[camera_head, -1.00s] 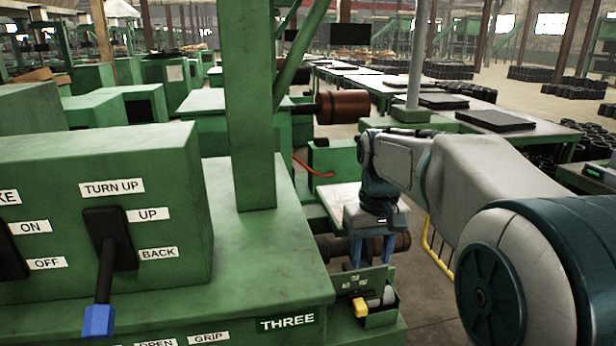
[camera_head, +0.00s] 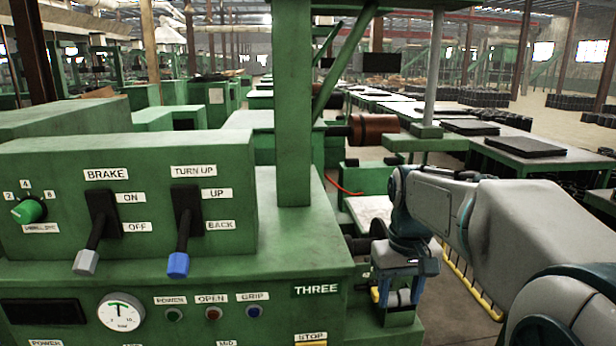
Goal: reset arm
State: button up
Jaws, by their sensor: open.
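My gripper (camera_head: 401,298) hangs at the end of my grey arm, right of the green machine's front panel. Its blue fingers point down and are open, with a gap between them. It is in front of a small green box (camera_head: 398,322) at the machine's right corner, partly covering it. I cannot tell whether the fingers touch the box. Nothing is clearly held between them.
The green machine (camera_head: 320,246) has a brake lever (camera_head: 88,259), a turn-up lever (camera_head: 178,263), a knob (camera_head: 29,211) and a gauge (camera_head: 121,311). A green post (camera_head: 293,110) rises from it. A yellow rail (camera_head: 470,280) stands beside my arm; tables (camera_head: 535,165) stand behind.

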jog(key=s+f+t, duration=0.1)
jog(key=s+f, duration=0.2)
jog(key=s, duration=0.4)
jog(key=s+a+f+m+t, duration=0.1)
jog(key=s+f, duration=0.3)
jog(key=s, duration=0.4)
jog(key=shift+a+f+t, duration=0.2)
jog(key=shift+f+t, duration=0.1)
jog(key=shift+c, duration=0.3)
jog(key=shift+c, duration=0.7)
jog(key=shift+d, duration=0.15)
